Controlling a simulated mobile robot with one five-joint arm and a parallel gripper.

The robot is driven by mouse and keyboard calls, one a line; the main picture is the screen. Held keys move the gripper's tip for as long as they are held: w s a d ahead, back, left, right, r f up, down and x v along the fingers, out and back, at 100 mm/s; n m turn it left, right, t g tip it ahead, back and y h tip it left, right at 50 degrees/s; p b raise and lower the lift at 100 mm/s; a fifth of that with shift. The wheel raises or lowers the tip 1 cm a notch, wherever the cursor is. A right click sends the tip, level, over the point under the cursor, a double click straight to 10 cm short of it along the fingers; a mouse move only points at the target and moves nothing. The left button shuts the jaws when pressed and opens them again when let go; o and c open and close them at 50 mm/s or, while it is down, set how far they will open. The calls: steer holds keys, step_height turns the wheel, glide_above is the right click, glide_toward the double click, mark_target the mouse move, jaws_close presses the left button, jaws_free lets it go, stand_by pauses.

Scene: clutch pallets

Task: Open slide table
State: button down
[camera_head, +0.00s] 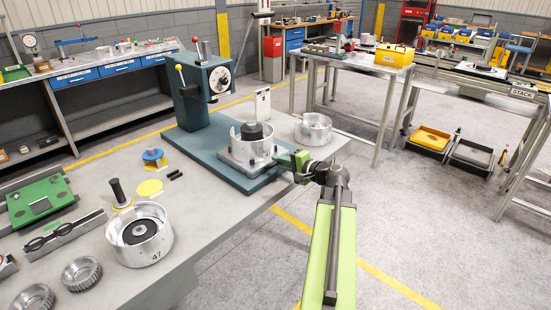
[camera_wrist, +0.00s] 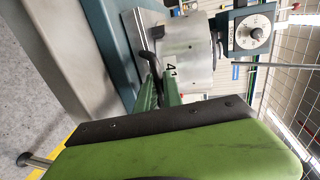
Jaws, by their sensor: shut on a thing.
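The slide table (camera_head: 238,160) is a low grey metal plate on the teal base (camera_head: 202,139) of a bench press. It carries a silver drum (camera_head: 247,149) with a dark core, which shows in the wrist view (camera_wrist: 187,55) with a number on its side. A dark handle (camera_wrist: 151,59) sticks out from the slide table's edge in the wrist view. My gripper (camera_head: 299,160) is at the right edge of the slide table. Its green fingers (camera_wrist: 157,88) are shut on the handle, beside the drum. The handle's gripped end is partly hidden by the fingers.
The press column with its dial (camera_head: 217,80) stands behind the drum. A second drum (camera_head: 313,128) stands close behind my gripper. Another drum marked 47 (camera_head: 139,238) is on the front bench. Open floor (camera_head: 400,220) lies to the right.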

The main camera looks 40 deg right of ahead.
steer(key=shift+s+d, duration=0.1)
steer(key=shift+d, duration=0.15)
steer(key=c, duration=1.5)
jaws_free()
steer(key=shift+a, duration=0.1)
